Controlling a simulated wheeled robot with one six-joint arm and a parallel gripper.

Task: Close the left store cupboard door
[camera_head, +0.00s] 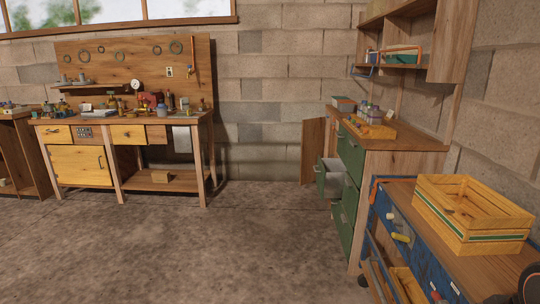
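A wooden door-like panel (313,150) stands out from the far end of the green-drawered cabinet (348,190) on the right, beside the block wall. It looks like an open cupboard door; its hinge and the cupboard's inside are hidden. An upper wall unit (398,22) hangs above the cabinet, with a wooden panel (450,42) at its near end. I cannot tell for sure which of these is the left store cupboard door. My gripper is not in view.
A drawer (330,180) sticks out of the green cabinet into the room. A blue cart (405,235) with a yellow crate (470,212) stands near right. A workbench (115,122) is at the back left. The concrete floor (215,240) between is clear.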

